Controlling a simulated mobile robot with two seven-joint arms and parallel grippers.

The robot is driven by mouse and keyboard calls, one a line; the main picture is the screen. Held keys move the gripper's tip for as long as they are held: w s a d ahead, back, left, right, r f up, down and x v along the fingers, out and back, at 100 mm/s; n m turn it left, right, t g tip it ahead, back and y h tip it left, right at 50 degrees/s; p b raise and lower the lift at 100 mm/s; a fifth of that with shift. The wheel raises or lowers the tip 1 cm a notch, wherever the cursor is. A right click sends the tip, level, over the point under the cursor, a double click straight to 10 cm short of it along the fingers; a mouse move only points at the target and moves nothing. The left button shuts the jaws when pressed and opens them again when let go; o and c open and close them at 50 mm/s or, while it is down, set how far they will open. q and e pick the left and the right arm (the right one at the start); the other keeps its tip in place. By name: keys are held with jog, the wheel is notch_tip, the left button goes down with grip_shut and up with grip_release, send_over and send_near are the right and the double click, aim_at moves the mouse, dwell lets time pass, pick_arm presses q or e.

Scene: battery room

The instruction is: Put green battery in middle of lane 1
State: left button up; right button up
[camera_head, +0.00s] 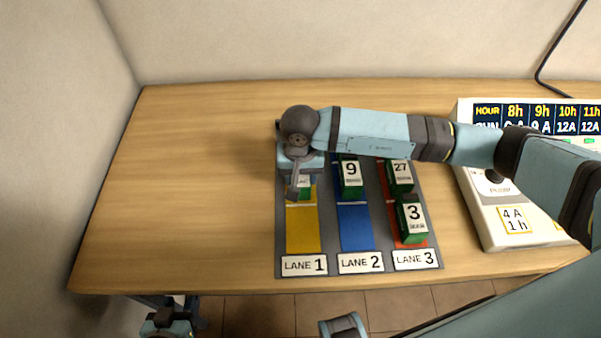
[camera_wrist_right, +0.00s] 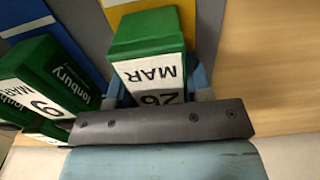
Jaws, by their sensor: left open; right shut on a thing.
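The green battery (camera_wrist_right: 150,45) with a white label reading MAR 26 is between the jaws of my right gripper, which is shut on it. In the head view the gripper (camera_head: 298,190) is over the yellow lane 1 strip (camera_head: 303,232), and the battery (camera_head: 305,193) is mostly hidden behind it. The front part of the strip is bare, down to the LANE 1 label (camera_head: 304,265). I cannot tell whether the battery touches the strip. My left gripper (camera_head: 172,304) is open and empty below the table's front edge, at the bottom left.
A green battery marked 9 (camera_head: 350,177) stands in blue lane 2, close beside the right gripper. Batteries marked 27 (camera_head: 400,177) and 3 (camera_head: 411,219) stand in red lane 3. A white control panel (camera_head: 482,215) is at the right. The table's left side is clear.

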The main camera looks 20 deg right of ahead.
jog(key=shift+f, duration=0.15)
jog(key=o, duration=1.3)
notch_tip(320, 180, up, 12)
jog(key=b, duration=0.1)
jog(key=shift+r, duration=0.2)
